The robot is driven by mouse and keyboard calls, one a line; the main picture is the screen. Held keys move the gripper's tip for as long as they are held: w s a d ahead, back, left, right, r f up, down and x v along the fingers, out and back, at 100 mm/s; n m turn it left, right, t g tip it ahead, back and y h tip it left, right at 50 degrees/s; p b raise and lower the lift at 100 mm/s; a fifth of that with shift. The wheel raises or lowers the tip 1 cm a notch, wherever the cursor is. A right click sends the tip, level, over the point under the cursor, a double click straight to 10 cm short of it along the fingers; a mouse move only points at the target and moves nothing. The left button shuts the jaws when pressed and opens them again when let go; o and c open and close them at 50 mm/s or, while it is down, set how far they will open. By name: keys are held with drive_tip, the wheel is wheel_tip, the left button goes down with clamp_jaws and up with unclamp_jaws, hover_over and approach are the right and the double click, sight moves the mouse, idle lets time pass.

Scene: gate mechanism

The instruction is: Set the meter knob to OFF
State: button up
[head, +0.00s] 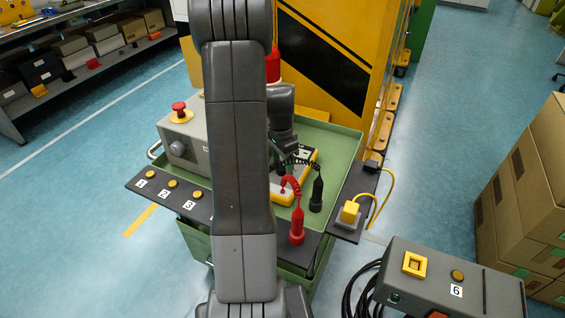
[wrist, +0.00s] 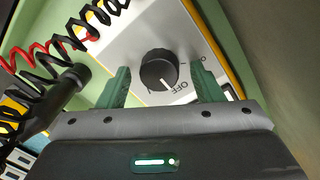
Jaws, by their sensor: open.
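The meter (head: 283,193) is a yellow-edged, light-faced instrument in the green tray, partly hidden by my arm in the head view. Its round black knob (wrist: 158,68) fills the middle of the wrist view, with a white pointer mark on its lower right edge. The printed OFF label (wrist: 180,87) lies just beside that mark and reads upside down. My gripper (wrist: 160,80) is open, with one green finger on each side of the knob and a visible gap to it. In the head view the fingers are mostly hidden by my arm.
A black probe (head: 317,190) and a red probe (head: 297,222) with coiled leads stand near the meter. The leads and black probe fill the wrist view's left. A grey box with a red button (head: 179,110) stands left. The tray wall (head: 350,150) bounds the right side.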

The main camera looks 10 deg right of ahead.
sight(280, 166)
wheel_tip(280, 166, up, 14)
drive_tip(key=shift+w+f+p, duration=0.15)
drive_tip(key=shift+w+p, duration=0.15)
drive_tip(key=shift+w, duration=0.15)
drive_tip(key=shift+a, duration=0.1)
drive_tip(key=f, duration=0.9)
drive_tip(key=s+f, duration=0.1)
drive_tip(key=f, duration=0.4)
drive_tip(key=shift+b, duration=0.3)
drive_tip(key=shift+r, duration=0.15)
drive_tip(key=shift+w+n, duration=0.1)
drive_tip(key=shift+n, duration=0.3)
drive_tip(key=n+p, duration=0.1)
drive_tip(key=n, duration=0.7)
drive_tip(key=n+p, duration=0.1)
drive_tip(key=n, duration=0.2)
drive_tip(key=shift+t+h, duration=0.3)
drive_tip(key=r, duration=0.8)
drive_tip(key=shift+a+r, duration=0.2)
idle(0.4)
